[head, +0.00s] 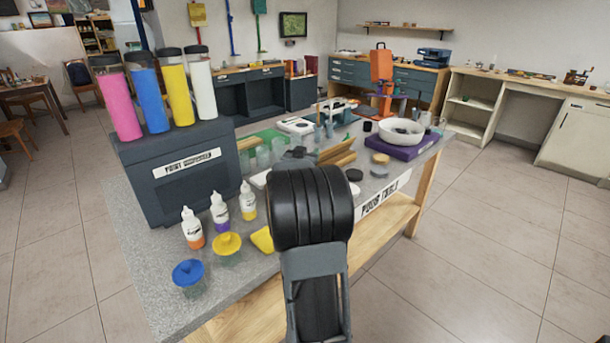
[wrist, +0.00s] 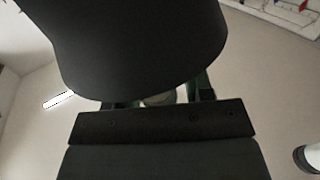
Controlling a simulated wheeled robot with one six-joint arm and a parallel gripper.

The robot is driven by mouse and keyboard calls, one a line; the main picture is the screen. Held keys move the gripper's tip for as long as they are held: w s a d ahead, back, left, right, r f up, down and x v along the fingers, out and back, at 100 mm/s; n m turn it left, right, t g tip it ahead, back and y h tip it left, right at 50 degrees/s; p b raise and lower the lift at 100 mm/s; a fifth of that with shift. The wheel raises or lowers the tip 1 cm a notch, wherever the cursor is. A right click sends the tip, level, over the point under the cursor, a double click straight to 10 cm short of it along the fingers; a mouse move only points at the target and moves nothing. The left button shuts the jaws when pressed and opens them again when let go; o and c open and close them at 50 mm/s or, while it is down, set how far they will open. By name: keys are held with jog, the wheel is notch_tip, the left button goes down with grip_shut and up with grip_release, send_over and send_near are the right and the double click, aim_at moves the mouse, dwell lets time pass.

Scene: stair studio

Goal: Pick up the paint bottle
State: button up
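Three small white squeeze bottles stand upright on the grey speckled table (head: 150,278) in the head view. One has an orange base (head: 192,228), one a purple base (head: 219,211) and one a yellow base (head: 247,200). Which of them is the paint bottle I cannot tell. My arm rises to the right of them, apart from them. My gripper is mostly hidden behind the arm in the head view. In the wrist view, dark parts of my own body cover most of the picture, with the gripper (wrist: 158,98) barely showing between them. Its opening cannot be judged.
A dark dispenser box (head: 185,185) with pink, blue, yellow and white cylinders stands behind the bottles. Blue (head: 188,273) and yellow (head: 227,244) lidded pots sit in front. A white bowl (head: 401,131) is at the far right. Open floor lies right of the table.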

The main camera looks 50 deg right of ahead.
grip_shut()
jog(key=shift+r, duration=0.1)
dwell(0.3)
